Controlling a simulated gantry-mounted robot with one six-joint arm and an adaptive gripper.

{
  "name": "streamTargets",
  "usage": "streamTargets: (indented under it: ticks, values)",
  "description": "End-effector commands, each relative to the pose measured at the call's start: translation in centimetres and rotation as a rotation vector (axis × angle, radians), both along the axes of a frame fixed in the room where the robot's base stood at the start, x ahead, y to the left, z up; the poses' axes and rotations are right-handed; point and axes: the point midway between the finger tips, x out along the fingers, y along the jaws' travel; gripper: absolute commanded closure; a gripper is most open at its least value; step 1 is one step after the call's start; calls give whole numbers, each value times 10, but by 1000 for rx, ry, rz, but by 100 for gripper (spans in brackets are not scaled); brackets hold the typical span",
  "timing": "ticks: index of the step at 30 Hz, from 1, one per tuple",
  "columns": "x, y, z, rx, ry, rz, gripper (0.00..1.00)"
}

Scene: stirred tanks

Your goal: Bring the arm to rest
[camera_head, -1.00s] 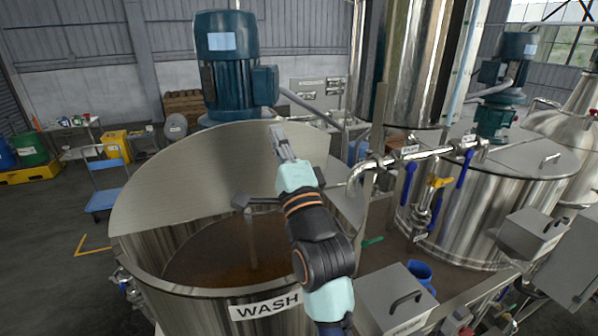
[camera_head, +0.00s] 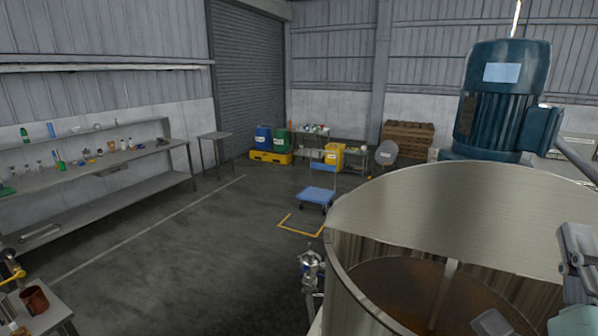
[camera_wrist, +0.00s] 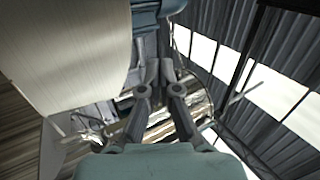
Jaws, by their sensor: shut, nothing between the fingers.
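My gripper (camera_head: 574,236) shows at the right edge of the head view, in front of the open steel tank (camera_head: 450,210). Most of my arm is outside that view. In the wrist view my gripper (camera_wrist: 160,68) points up and away, its two fingers close together with nothing held. The tank's pale curved metal (camera_wrist: 65,50) fills the upper left there, beside the fingers and apart from them. The tank holds brown liquid (camera_head: 400,285) with a stirrer shaft standing in it.
A blue motor (camera_head: 505,105) stands behind the tank. A long bench (camera_head: 110,170) with small bottles lines the left wall. A blue cart (camera_head: 317,190), drums on a yellow pallet (camera_head: 270,157) and stacked wood (camera_head: 408,140) stand farther back. The floor between is open.

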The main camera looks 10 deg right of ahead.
Motion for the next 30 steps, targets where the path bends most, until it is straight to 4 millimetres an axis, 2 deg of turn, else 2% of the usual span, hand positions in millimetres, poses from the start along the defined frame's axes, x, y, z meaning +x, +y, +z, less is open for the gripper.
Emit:
streamTargets:
  ticks: [2, 5, 6, 8, 9, 11, 12, 15, 18, 22, 30]
  values:
    - [15, 17, -14, -19, 76, 5, 100]
    - [45, 62, -51, -104, 285, 15, 100]
    - [58, 89, -71, -162, 394, 30, 100]
    - [72, 132, -103, -272, 566, 62, 100]
    - [77, 161, -125, -358, 677, 88, 100]
    - [79, 206, -156, -507, 832, 140, 100]
    - [76, 234, -176, -616, 925, 178, 100]
    - [60, 295, -219, -888, 1105, 277, 100]
    - [39, 334, -249, -1111, 1208, 359, 100]
    - [23, 356, -267, -1264, 1260, 413, 100]
    - [22, 358, -270, -1285, 1266, 417, 100]
